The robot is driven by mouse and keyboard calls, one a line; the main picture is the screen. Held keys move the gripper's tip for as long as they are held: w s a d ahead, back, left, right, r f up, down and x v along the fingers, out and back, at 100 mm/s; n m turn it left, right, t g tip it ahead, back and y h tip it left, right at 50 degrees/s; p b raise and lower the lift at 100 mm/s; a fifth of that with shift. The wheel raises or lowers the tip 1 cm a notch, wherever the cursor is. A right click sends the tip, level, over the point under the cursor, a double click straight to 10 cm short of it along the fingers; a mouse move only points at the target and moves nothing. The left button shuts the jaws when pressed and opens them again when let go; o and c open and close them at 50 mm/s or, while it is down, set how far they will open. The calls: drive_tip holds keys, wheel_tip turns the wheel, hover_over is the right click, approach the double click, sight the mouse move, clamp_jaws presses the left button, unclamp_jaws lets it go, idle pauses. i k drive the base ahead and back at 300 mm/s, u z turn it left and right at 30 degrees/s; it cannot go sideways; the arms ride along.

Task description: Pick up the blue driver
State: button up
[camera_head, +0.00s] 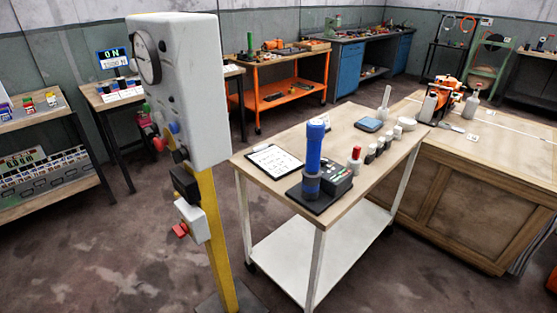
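The blue driver (313,150) stands upright on the front part of a trolley with a pale wooden top (345,134). It is a tall blue cylinder with a wider dark blue lower part. Its foot is on a dark base plate (320,200), beside a small black box (338,180) with coloured marks. I cannot tell whether it sits in a holder. My gripper is not in view.
A white control box (195,85) on a yellow post (212,235) stands close at left. A clipboard (273,160), a red-topped bottle (355,160) and several small pots share the trolley top. A wooden workbench (455,185) stands at right. The floor at front left is clear.

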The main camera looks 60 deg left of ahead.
sight(315, 130)
drive_tip(key=k, duration=0.4)
drive_tip(key=u, duration=1.25)
drive_tip(key=i, duration=0.5)
